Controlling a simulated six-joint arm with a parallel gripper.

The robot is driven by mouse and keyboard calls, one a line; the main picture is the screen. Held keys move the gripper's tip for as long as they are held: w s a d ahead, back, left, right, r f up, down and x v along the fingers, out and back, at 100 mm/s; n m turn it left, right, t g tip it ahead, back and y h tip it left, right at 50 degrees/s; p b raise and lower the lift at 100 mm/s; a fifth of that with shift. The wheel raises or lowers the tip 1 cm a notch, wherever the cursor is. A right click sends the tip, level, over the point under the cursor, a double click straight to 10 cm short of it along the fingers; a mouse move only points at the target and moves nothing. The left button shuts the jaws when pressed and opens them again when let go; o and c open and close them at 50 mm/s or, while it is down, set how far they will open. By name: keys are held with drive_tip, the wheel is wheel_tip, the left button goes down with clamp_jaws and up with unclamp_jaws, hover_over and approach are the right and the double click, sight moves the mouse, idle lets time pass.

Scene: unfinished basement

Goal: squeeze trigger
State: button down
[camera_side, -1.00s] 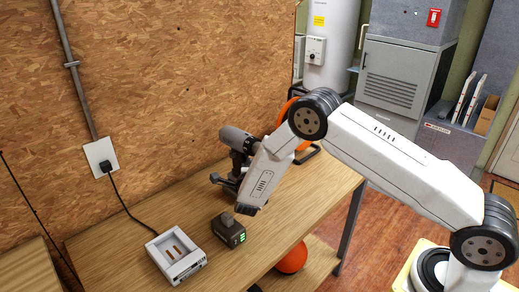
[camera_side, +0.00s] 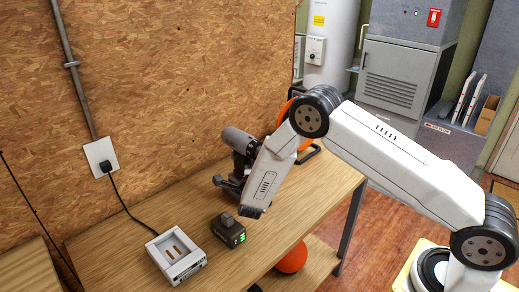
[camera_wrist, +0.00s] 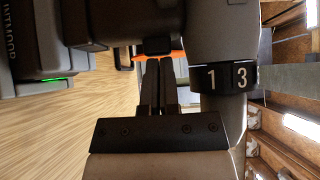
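A grey power drill (camera_side: 238,140) stands upright on the wooden bench against the chipboard wall. My forearm hides part of its handle and my gripper in the side view. In the wrist view the drill body (camera_wrist: 222,35) with a numbered collar fills the upper right, and its dark handle (camera_wrist: 115,20) runs left. My gripper (camera_wrist: 159,62) has its two thin black fingers close together, pointing at a small dark piece (camera_wrist: 157,46) under the drill, probably the trigger. The fingertips lie just short of it or touch it; I cannot tell which. Nothing shows between the fingers.
A battery (camera_side: 229,231) with green lights and a white charger (camera_side: 176,257) sit at the front of the bench (camera_side: 110,240). An orange reel (camera_side: 286,111) is behind my arm. An orange ball (camera_side: 292,258) lies on the lower shelf. The bench's left part is clear.

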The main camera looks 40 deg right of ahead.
drive_tip(key=s+d+v, duration=0.1)
drive_tip(key=v, duration=1)
drive_tip(key=shift+s+a, duration=0.15)
drive_tip(key=shift+s, duration=0.25)
drive_tip(key=shift+w+r, duration=0.1)
drive_tip(key=s+r+n+g+y, duration=0.3)
drive_tip(key=s+n+g+y, duration=0.2)
drive_tip(key=s+n, duration=0.4)
drive_tip(key=s+d+r+n+g+y, duration=0.1)
drive_tip(key=s+r+n+g+y, duration=0.3)
drive_tip(key=n, duration=1.4)
drive_tip(key=s+g+y, duration=0.1)
drive_tip(key=s+y, duration=0.2)
drive_tip(key=s, duration=0.3)
drive_tip(key=shift+d+y, duration=0.25)
drive_tip(key=shift+y, duration=0.15)
